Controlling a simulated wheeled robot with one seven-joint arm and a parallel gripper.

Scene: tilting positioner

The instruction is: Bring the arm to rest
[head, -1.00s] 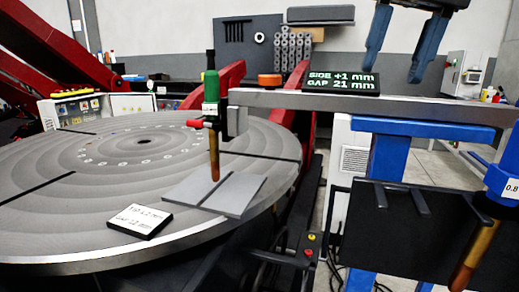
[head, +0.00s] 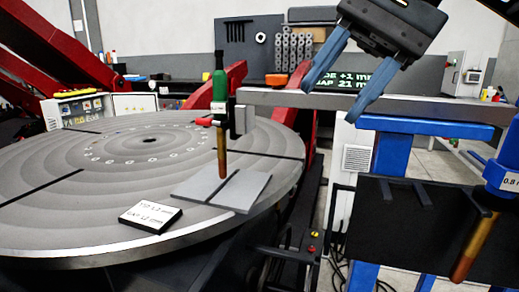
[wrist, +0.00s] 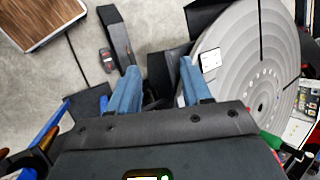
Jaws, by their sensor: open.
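My gripper (head: 332,100) is open and empty, tilted in the upper right of the head view, with its blue fingers pointing down and left. It overlaps the beam (head: 440,106) and hides part of the gap display (head: 350,78); I cannot tell its distance from them. The wrist view shows the open fingers (wrist: 159,68) with nothing between them. The green-handled torch (head: 221,120) stands upright at the beam's left end, its copper tip over the grey plates (head: 240,190) on the round positioner table (head: 60,215).
A white label block (head: 150,217) lies on the table near its front edge. A blue stand (head: 388,165) carries the beam. A second copper-tipped torch (head: 475,245) hangs at the right by a dark panel (head: 405,225). Red arms (head: 50,50) rise at the left. Floor shows in the wrist view (wrist: 85,60).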

